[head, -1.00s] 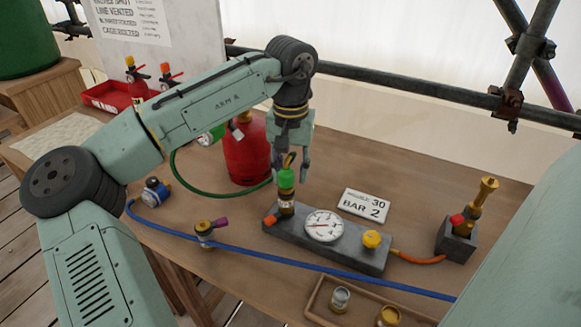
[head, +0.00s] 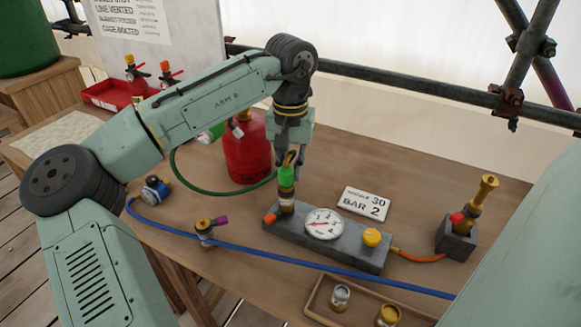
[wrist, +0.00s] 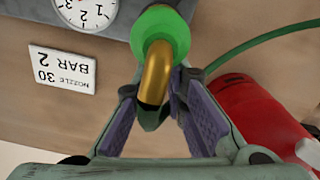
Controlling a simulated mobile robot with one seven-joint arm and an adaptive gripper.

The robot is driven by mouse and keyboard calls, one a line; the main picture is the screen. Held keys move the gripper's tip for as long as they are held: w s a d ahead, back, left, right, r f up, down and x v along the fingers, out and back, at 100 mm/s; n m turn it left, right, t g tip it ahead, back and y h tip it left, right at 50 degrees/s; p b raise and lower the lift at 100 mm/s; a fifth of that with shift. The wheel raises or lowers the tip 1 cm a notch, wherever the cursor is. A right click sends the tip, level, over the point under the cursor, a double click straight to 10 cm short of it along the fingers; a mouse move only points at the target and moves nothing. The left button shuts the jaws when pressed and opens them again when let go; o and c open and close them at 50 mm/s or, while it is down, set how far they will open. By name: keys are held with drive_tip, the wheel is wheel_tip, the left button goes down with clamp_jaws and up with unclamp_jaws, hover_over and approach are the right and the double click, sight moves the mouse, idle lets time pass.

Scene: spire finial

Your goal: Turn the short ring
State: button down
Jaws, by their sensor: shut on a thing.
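A bent brass spout (head: 290,158) rises from a green ring (head: 286,177) on the left end of a dark gauge block (head: 345,250). My gripper (head: 287,168) is right above the green ring with its fingers on the spout. In the wrist view, the fingertips (wrist: 162,108) close on the brass spout (wrist: 156,72), and the green ring (wrist: 162,32) lies just beyond them. The pads partly hide the spout's end. I cannot tell from the frames which ring is the short one.
The block carries a dial (head: 323,223), an orange knob (head: 270,219) and a yellow knob (head: 372,237). A sign (head: 364,203) lies behind it. A red cylinder (head: 246,155) stands behind left. A blue hose (head: 320,267) crosses in front. A brass fitting (head: 484,200) stands at right.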

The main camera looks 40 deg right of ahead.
drive_tip(key=shift+s, duration=0.15)
drive_tip(key=shift+s+d+m+p, duration=0.2)
drive_tip(key=shift+m+p, duration=0.3)
drive_tip(key=shift+m, duration=0.2)
drive_tip(key=shift+s+d+m, duration=0.15)
drive_tip(key=shift+s+m, duration=0.2)
drive_tip(key=shift+m, duration=0.85)
drive_tip(key=m, duration=0.1)
drive_tip(key=s+m, duration=0.1)
drive_tip(key=m, duration=0.3)
drive_tip(key=shift+s, duration=0.4)
drive_tip(key=shift+s+m, duration=0.1)
drive_tip(key=shift+m, duration=0.3)
drive_tip(key=c, duration=1.6)
unclamp_jaws()
